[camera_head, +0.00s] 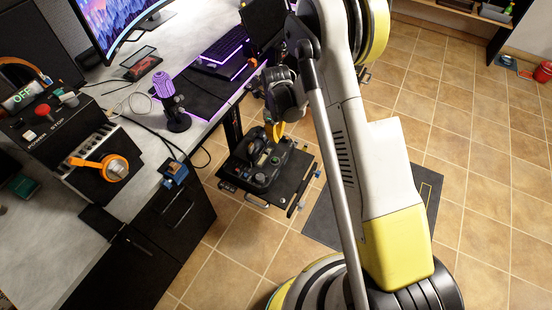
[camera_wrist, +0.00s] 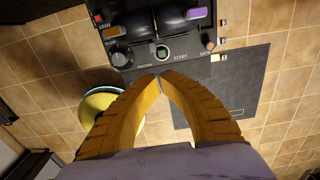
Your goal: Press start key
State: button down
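The control panel (camera_wrist: 140,68) is a black box with levers and labelled controls in the wrist view. A green-lit square button (camera_wrist: 162,52) sits near its lower edge, left of the word START. My gripper (camera_wrist: 160,76) has yellow ridged fingers whose tips meet, with nothing between them. The tips appear just below the button in the picture; I cannot tell whether they touch the panel. In the head view the panel (camera_head: 262,168) stands on a low black stand beside the desk, with my gripper (camera_head: 275,138) above its back part.
A round black knob (camera_wrist: 120,58) is left of the button, and a small knob (camera_wrist: 209,45) is at right. The desk (camera_head: 150,120) holds a purple microphone (camera_head: 164,88) and a keyboard (camera_head: 225,45). Tiled floor is open at right.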

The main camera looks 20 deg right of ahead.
aim_at(276, 162)
notch_tip(276, 162, down, 14)
jog(key=b, duration=0.6)
jog(key=shift+r, duration=0.1)
